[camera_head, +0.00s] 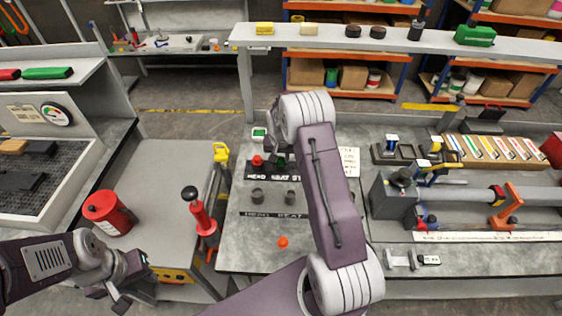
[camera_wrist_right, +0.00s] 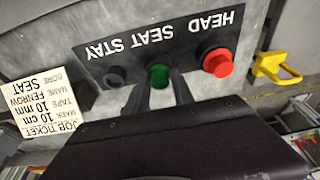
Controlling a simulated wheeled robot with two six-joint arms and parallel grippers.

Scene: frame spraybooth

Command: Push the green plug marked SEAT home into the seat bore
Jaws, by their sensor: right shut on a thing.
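The green plug (camera_wrist_right: 158,76) stands in the dark rack (camera_wrist_right: 105,58), at the SEAT label. My right gripper (camera_wrist_right: 158,80) is shut on it, a finger on each side. In the head view my right arm covers most of this grip, and a bit of the green plug (camera_head: 281,160) shows beside it. Two grey round bores stand nearer on the bench, the left over the word HEAD and the seat bore (camera_head: 291,197) over the word SEAT. My left gripper (camera_head: 108,298) is open and empty at the lower left, over the floor.
A red plug (camera_wrist_right: 217,62) stands at HEAD in the rack, and STAY holds a dark round shape (camera_wrist_right: 115,76). A job ticket (camera_wrist_right: 40,100) reads SEAT. An orange cap (camera_head: 282,241) lies in front of the bores. A yellow clamp (camera_head: 221,152) edges the bench.

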